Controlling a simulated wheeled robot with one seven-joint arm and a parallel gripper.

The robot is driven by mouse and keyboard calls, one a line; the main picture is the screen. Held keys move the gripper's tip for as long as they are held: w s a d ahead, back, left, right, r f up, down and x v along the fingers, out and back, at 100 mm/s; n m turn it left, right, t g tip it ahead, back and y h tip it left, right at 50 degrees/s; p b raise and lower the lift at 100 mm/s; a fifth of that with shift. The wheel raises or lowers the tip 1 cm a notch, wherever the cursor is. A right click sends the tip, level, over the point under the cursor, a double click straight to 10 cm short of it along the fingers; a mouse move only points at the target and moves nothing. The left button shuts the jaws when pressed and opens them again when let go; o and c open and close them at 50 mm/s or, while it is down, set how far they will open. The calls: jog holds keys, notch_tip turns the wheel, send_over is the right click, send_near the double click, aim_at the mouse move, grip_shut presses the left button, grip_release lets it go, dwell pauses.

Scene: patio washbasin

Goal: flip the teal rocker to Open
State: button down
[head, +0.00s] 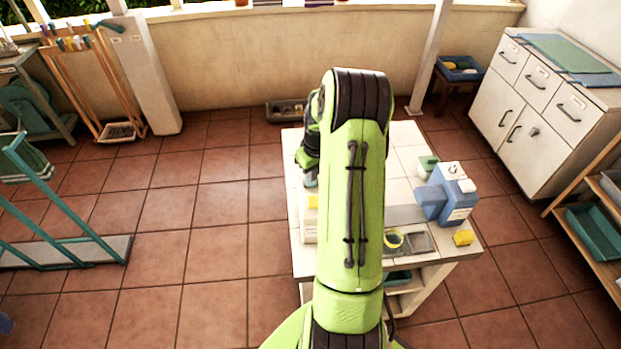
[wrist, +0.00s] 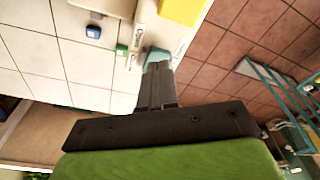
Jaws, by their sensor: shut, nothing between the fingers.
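The teal rocker (wrist: 157,56) shows in the wrist view just past my fingertips, on a white unit (wrist: 152,28) with small printed labels. My gripper (wrist: 157,72) is shut, with nothing held, and its tips overlap the rocker's near side. I cannot tell whether they touch it, or which way the rocker is tilted. In the head view my gripper (head: 310,178) is over the left edge of the white tiled table (head: 405,160), mostly hidden by my green arm. The white unit (head: 308,228) stands along that edge with a yellow block (head: 312,202) on it.
Small green (wrist: 121,50) and blue (wrist: 93,31) pieces lie near the white unit in the wrist view. A blue and white device (head: 447,195), a yellow sponge (head: 463,238) and a grey tray (head: 420,242) are on the table's right part. Open tiled floor lies to the left.

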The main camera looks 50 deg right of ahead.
jog(key=shift+f+b, duration=0.85)
jog(key=shift+f, duration=0.2)
dwell(0.4)
jog(key=shift+r+p, duration=2.45)
jog(key=shift+r, duration=1.2)
jog(key=shift+f, duration=0.1)
